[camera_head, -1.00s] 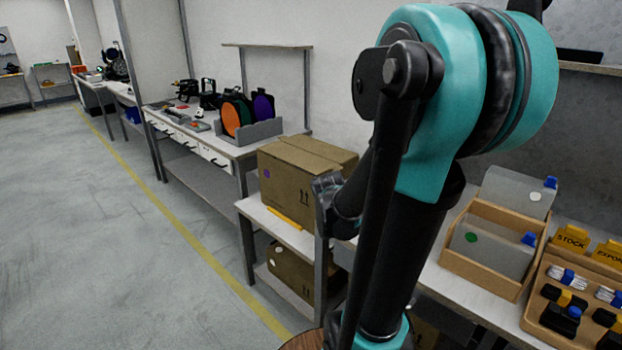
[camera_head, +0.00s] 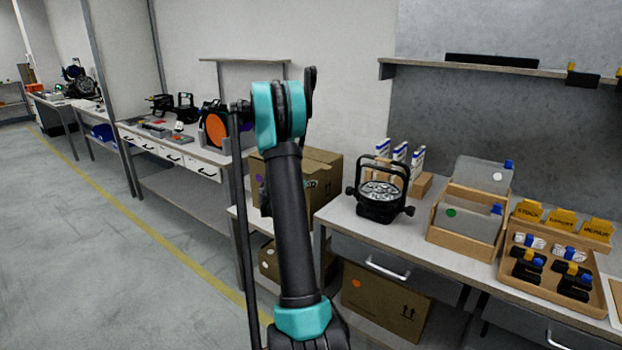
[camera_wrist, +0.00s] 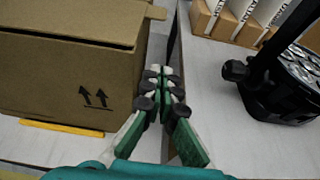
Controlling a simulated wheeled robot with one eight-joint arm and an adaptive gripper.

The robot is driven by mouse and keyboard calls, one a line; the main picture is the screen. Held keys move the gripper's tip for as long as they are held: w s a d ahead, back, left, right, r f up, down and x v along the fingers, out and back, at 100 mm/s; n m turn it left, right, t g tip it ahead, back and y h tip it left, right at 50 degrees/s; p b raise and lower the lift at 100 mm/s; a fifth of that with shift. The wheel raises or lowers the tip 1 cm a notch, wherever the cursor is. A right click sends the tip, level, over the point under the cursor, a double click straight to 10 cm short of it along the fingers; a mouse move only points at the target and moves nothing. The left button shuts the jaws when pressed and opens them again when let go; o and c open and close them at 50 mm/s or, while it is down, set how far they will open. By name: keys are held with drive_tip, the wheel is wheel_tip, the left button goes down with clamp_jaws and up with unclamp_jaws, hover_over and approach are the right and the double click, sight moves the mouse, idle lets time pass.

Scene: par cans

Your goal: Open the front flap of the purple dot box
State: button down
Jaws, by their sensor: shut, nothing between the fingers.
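In the wrist view, the box (camera_wrist: 55,82) fills the left side, with two black arrows on the face toward the camera. Its top looks closed, with a flap edge (camera_wrist: 146,12) jutting out at the right. My gripper (camera_wrist: 160,80) is shut and empty, just right of the box's corner. Whether it touches the box is unclear.
A black work lamp (camera_head: 381,193) stands on the bench right of the box, near my gripper in the wrist view. Small cartons (camera_wrist: 230,20) stand behind it. A yellow strip (camera_wrist: 62,128) lies at the box's base. An orange-dot box (camera_head: 385,298) sits below the bench.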

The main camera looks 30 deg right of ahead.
drive_tip(key=x, duration=1)
drive_tip(key=shift+w+r, duration=0.2)
drive_tip(key=shift+r, duration=1.85)
